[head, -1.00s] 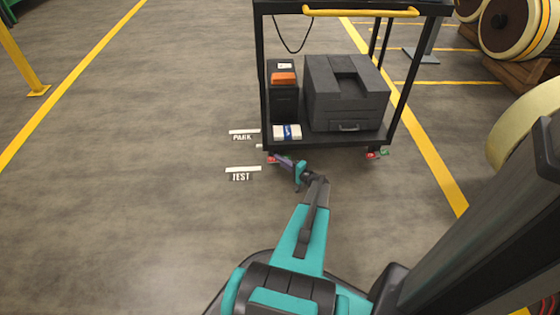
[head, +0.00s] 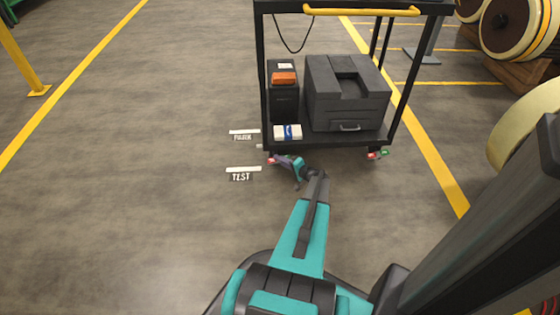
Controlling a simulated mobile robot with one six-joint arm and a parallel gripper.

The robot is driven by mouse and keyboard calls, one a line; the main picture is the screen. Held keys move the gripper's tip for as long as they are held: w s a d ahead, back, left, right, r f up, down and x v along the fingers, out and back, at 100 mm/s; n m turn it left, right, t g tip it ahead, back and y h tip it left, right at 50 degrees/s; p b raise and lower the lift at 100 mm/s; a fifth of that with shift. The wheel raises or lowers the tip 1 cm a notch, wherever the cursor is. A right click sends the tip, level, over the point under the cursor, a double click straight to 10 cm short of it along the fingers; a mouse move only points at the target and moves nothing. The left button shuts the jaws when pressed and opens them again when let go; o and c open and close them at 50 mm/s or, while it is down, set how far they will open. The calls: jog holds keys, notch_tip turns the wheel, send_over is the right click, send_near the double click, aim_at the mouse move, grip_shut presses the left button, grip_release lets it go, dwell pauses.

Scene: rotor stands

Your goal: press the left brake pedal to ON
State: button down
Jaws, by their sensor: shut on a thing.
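A black cart (head: 327,144) with a yellow handle (head: 361,11) stands ahead of me on small wheels. The left brake pedal (head: 272,161) shows as a small red patch low at the cart's front left corner. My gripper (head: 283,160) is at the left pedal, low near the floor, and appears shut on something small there. The gripper covers part of the left caster, so the pedal's exact position and any green part are hidden.
The cart's lower shelf holds a dark case (head: 345,95), a black box (head: 284,98) with an orange top, and a small white-and-blue pack (head: 288,132). Large reels (head: 517,30) stand right. The left floor is clear.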

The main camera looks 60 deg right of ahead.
jog(key=c, duration=1.8)
grip_release()
jog(key=shift+c, duration=0.2)
jog(key=p+v, duration=0.3)
jog(key=v, duration=1)
jog(key=shift+s+a+p, duration=0.2)
jog(key=shift+s+p, duration=0.15)
jog(key=shift+p, duration=0.05)
jog(key=shift+w+r, duration=0.1)
jog(key=shift+r, duration=0.1)
